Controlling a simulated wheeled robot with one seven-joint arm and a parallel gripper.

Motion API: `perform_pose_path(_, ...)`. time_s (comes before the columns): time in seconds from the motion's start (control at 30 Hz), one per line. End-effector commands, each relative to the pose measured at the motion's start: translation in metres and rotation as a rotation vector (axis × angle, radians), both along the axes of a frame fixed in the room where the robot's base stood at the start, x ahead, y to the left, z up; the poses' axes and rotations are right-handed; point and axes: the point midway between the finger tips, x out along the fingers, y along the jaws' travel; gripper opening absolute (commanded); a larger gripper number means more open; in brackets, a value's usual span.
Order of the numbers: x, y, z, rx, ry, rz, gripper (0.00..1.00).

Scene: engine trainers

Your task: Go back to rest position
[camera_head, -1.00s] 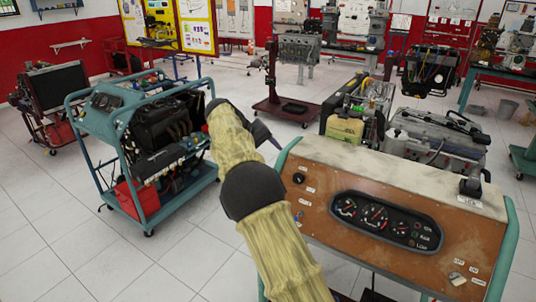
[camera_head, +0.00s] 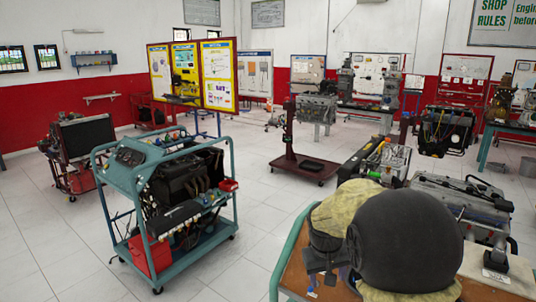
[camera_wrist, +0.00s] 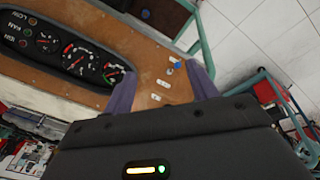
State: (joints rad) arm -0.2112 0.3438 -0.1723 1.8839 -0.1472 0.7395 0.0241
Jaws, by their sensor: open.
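My arm is folded close in front of the head camera at the lower right, its big dark joint covering much of the engine trainer's control panel (camera_head: 500,270). In the wrist view my gripper (camera_wrist: 160,82) has its two purple fingers apart with nothing between them. Beyond the fingertips lies the brown face of the same panel (camera_wrist: 150,60), with small switches and white labels. Its dark gauge cluster (camera_wrist: 70,48) is at the upper left of the wrist view. In the head view the fingertips are hard to make out.
A teal wheeled engine trainer (camera_head: 165,205) stands at the left, with clear tiled floor (camera_head: 235,275) between it and the panel. A dark red engine stand (camera_head: 300,165) is behind. A yellow display board (camera_head: 190,78) stands farther back.

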Motion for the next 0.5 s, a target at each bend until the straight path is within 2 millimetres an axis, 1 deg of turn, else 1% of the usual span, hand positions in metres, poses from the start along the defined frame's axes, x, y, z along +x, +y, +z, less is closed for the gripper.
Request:
perform_pose_path(0.03, -0.019, -0.002, 0.001, 0.026, -0.002, -0.011, 0.58)
perform_pose_path(0.17, -0.063, -0.004, -0.006, 0.082, -0.012, -0.036, 0.58)
perform_pose_path(0.3, -0.114, -0.004, -0.013, 0.130, -0.026, -0.065, 0.58)
perform_pose_path(0.4, -0.148, -0.003, -0.018, 0.155, -0.038, -0.086, 0.58)
perform_pose_path(0.5, -0.173, -0.003, -0.023, 0.168, -0.044, -0.103, 0.58)
